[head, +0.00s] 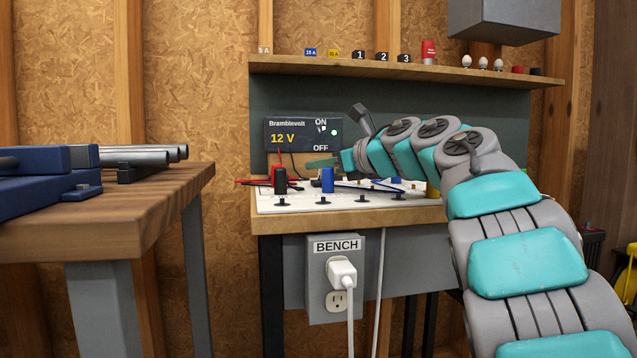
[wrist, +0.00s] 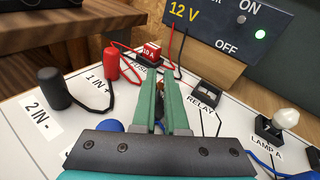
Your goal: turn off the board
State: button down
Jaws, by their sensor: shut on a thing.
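The board (head: 262,204) is a white panel on the bench with terminals, wires and labelled parts; it also fills the wrist view (wrist: 75,145). Behind it stands the black Brambleveolt supply (head: 283,150), reading 12 V, with its switch (head: 321,128) by ON and a green light (head: 335,133) lit. The wrist view shows the switch (wrist: 241,20) close below ON. My gripper (head: 318,163) is low over the board, in front of the supply. In the wrist view its green fingers (wrist: 164,90) are shut on a small dark part between FUSE and RELAY, mostly hidden.
A red 10 A fuse (wrist: 149,53) stands just beyond the fingers, the relay (wrist: 207,90) and lamp A (wrist: 284,118) to the right. Red and black plugs stand left. A shelf (head: 400,69) overhangs the bench. A wooden table (head: 150,205) stands left. A white plug (head: 342,272) sits in the BENCH outlet.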

jog(key=shift+d, duration=0.2)
jog(key=c, duration=1.2)
grip_release()
jog(key=shift+w, duration=0.1)
jog(key=shift+o, duration=1.3)
jog(key=shift+a, duration=0.1)
jog(key=r+p, duration=0.1)
jog(key=p, duration=0.3)
jog(key=shift+w+a+g+h+p, duration=0.1)
jog(key=shift+a+g+h+p, duration=0.05)
jog(key=shift+g+h+p, duration=0.2)
jog(key=m+g+p, duration=0.1)
jog(key=p, duration=0.3)
jog(key=shift+w+p, duration=0.25)
jog(key=shift+p, duration=0.1)
